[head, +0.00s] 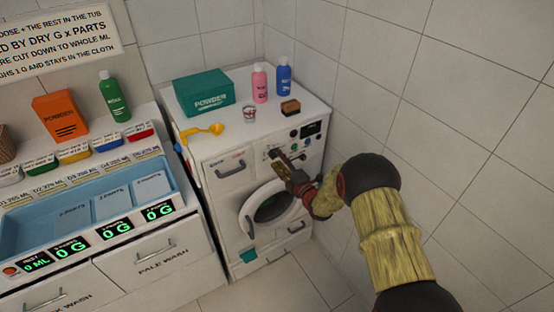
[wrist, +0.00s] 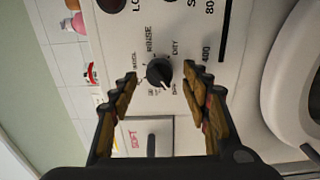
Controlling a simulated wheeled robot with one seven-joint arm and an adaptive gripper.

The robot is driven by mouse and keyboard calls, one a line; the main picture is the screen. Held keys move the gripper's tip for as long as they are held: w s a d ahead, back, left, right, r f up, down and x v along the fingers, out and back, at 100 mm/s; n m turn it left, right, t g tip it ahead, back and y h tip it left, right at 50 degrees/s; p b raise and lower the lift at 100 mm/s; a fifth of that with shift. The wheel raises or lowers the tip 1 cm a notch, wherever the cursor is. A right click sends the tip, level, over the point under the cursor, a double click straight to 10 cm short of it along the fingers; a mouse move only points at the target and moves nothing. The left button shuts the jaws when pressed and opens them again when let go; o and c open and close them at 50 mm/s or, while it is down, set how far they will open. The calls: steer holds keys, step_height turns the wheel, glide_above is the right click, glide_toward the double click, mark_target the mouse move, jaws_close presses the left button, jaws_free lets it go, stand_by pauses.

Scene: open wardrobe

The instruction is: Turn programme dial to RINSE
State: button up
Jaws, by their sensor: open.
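The black programme dial (wrist: 158,71) is on the washing machine's white front panel. In the wrist view it lies between the fingertips of my gripper (wrist: 160,78), with a visible gap on both sides. A white pointer mark on the dial faces toward the lower right, away from the RINSE label (wrist: 150,40) above the dial. A DRY label (wrist: 175,48) is up and to the right. Other labels around it are too small to read surely. In the head view my gripper (head: 284,168) is open in front of the panel and covers the dial area.
The washing machine (head: 222,150) stands in the corner, its round door (head: 270,206) below my gripper. A powder box (head: 204,94), pink bottle (head: 260,84), blue bottle (head: 284,77) and yellow scoop (head: 214,129) are on top. A tiled wall is close on the right.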

steer(key=shift+x, duration=0.75)
steer(key=c, duration=0.3)
steer(key=c, duration=0.8)
steer(key=shift+c, duration=0.3)
